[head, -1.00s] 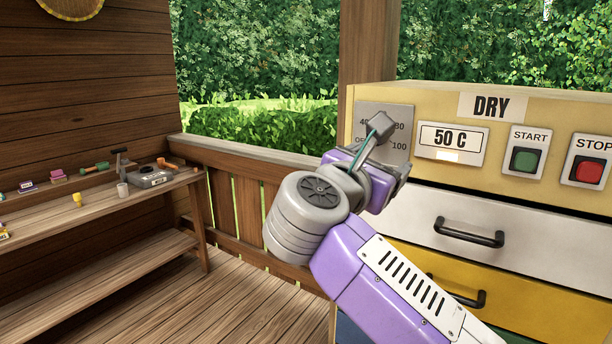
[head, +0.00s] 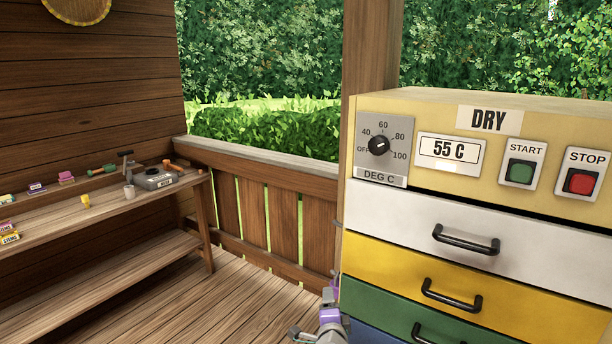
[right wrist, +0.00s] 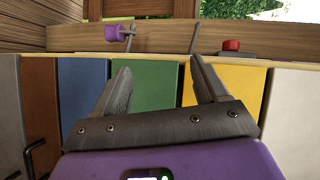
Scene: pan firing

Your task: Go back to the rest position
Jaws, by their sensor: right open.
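My right gripper (right wrist: 160,68) is open and empty in the right wrist view, its two dark fingers spread in front of the coloured drawers. In the head view the dryer cabinet (head: 480,100) stands at the right. Its black dial (head: 379,145) is uncovered, with nothing touching it, and the display (head: 450,150) reads 55 C. The right arm no longer covers the cabinet front in the head view. Grey and purple parts show at the bottom centre of that view, cut off by the edge; I cannot tell whether they are mine. My left gripper is not identifiable in either view.
A green START button (head: 522,171) and a red STOP button (head: 580,182) sit right of the display. The white drawer (head: 400,220) and those below look closed. A wooden bench (head: 60,232) with small items stands at the left. The floor (head: 225,310) between is clear.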

